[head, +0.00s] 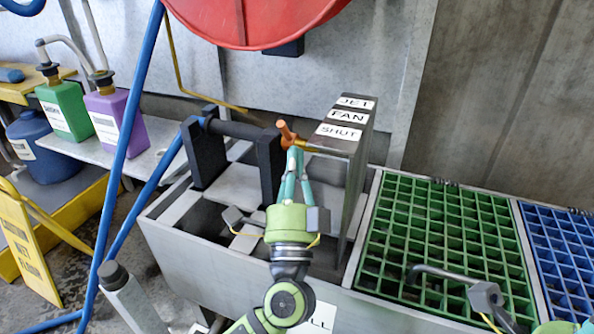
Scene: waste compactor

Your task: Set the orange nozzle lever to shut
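The orange nozzle lever (285,132) stands at the left of a grey upright plate, on a brass-coloured fitting (306,147). It leans up and to the left. Its handle is level with the SHUT label (339,132); FAN (349,116) and JET (355,103) lie farther back on the plate's top. My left gripper (296,152) has its teal fingers pointing up, with the tips close together at the lever's base. I cannot tell whether they hold it. Only part of my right gripper shows at the bottom right edge; its fingertips are not clear.
A black bracket with a dark bar (238,129) stands left of the lever, with a blue hose (160,178) beside it. A red reel (250,18) hangs above. Green (440,216) and blue (562,262) grates lie to the right. Green and purple bottles stand on the left shelf.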

